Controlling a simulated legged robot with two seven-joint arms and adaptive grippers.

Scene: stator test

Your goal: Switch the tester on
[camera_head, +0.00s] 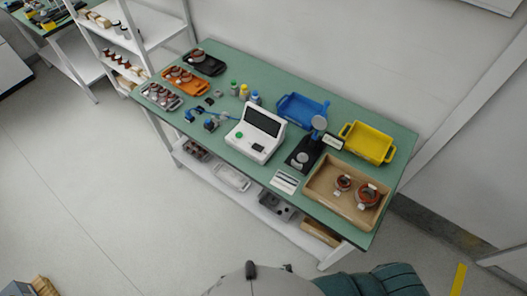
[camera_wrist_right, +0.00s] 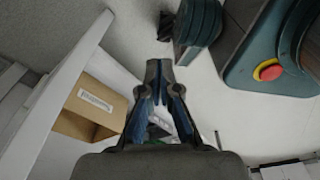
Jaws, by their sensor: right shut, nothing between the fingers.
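The tester (camera_head: 254,135) is a white box with a sloped dark screen (camera_head: 263,122), standing on the middle of the green table. A small dark patch shows low on its front, and a green spot on its left side. I cannot tell whether it is on, as the screen looks dark. My right gripper (camera_wrist_right: 158,72) shows in the right wrist view, shut and empty, with its fingertips together. It is away from the tester, which does not show in that view. My left gripper is not in view.
Right of the tester stand a black device (camera_head: 304,153), a blue tray (camera_head: 300,111), a yellow tray (camera_head: 367,143) and a wooden tray (camera_head: 325,193) with copper-wound parts. More trays, bottles and small blue parts lie left. A cardboard box (camera_wrist_right: 78,127) shows beside my right gripper.

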